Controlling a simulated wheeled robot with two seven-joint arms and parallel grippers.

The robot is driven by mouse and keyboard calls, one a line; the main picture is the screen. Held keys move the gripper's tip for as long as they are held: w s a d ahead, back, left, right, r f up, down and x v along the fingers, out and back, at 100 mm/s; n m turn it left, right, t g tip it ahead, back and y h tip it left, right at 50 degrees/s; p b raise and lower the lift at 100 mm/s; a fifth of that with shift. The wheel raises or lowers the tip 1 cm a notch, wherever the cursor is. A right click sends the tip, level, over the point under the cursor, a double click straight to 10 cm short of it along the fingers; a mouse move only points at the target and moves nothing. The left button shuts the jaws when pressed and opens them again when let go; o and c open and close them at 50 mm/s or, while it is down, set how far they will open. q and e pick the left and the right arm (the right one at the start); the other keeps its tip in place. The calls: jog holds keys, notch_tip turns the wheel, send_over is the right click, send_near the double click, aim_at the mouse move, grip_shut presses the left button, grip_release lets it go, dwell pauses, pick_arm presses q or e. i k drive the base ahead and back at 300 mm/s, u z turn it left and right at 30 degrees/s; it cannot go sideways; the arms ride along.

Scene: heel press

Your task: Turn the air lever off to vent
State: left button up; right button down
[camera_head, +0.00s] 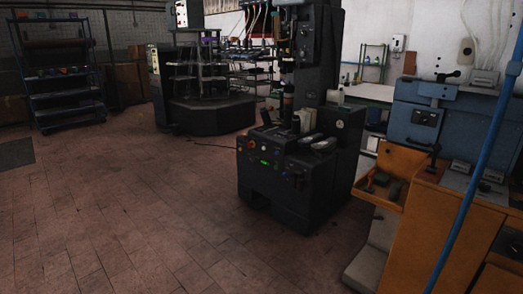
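A dark heel press (290,180) stands on the floor right of the middle, some distance in front of me. Its front panel (265,160) carries several small buttons and knobs, some red or orange, one green. The air lever cannot be made out for sure at this size. Neither of my grippers shows in the head view.
An orange and blue machine (400,190) stands close at the right, with a blue pole (475,180) in front of it. A dark multi-tier machine (210,110) and a shelf rack (62,85) stand farther back. The tiled floor (120,210) at left and centre is clear.

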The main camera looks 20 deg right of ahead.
aim_at(436, 148)
jog(key=z, duration=0.9)
jog(key=i, duration=0.75)
jog(key=z, duration=0.65)
